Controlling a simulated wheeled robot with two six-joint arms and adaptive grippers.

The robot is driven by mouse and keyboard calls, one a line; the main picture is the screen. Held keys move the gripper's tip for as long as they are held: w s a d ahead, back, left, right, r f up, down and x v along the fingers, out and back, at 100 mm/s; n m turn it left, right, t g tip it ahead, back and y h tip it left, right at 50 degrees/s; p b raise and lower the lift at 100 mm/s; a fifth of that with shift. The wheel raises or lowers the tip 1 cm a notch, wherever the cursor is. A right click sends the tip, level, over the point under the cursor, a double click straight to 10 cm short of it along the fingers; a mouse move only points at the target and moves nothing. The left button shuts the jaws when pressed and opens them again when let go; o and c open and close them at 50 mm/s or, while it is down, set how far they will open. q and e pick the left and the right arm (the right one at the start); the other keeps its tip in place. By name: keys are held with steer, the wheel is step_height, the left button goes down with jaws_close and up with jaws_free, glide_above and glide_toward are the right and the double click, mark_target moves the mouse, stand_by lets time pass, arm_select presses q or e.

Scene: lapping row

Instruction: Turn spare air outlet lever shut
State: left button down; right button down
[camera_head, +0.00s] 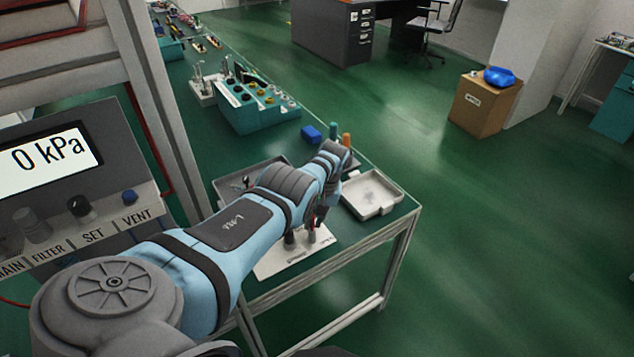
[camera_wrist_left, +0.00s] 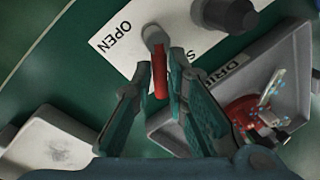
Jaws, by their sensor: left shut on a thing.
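The red lever (camera_wrist_left: 159,78) shows in the left wrist view, running from a grey round post (camera_wrist_left: 154,36) on a white plate. The plate (camera_head: 287,262) lies near the bench's front edge in the head view. The printed word OPEN (camera_wrist_left: 110,35) is left of the lever; a word starting with S, mostly hidden, is to its right. My left gripper (camera_wrist_left: 161,66) has its two fingers on either side of the lever and is shut on it. In the head view my left arm and wrist hide most of the lever. My right gripper is not in view.
A dark knob (camera_wrist_left: 238,14) stands on the plate beside the lever post. A grey tray (camera_wrist_left: 215,78) with red and metal parts lies close to the right finger. A pale tray (camera_head: 372,207) sits at the bench's right edge. A teal rack (camera_head: 240,118) stands farther back.

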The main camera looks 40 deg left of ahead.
arm_select(q)
steer(key=shift+a+n+b, duration=0.35)
steer(key=shift+n+b, duration=0.05)
steer(key=shift+n, duration=0.6)
steer(key=c, duration=2.3)
jaws_free()
steer(key=shift+s+d+r+n, duration=0.1)
steer(key=shift+s+r+n, duration=0.1)
steer(key=shift+n, duration=0.1)
steer(key=o, duration=0.6)
steer(key=shift+f, duration=0.1)
steer(key=shift+o, duration=0.3)
steer(key=shift+a+f, duration=0.2)
steer(key=shift+a, duration=0.1)
step_height(320, 180, up, 12)
steer(key=w+d, duration=0.1)
steer(key=shift+w+d+f, duration=0.2)
steer(key=shift+w+d, duration=0.05)
steer(key=shift+w, duration=0.15)
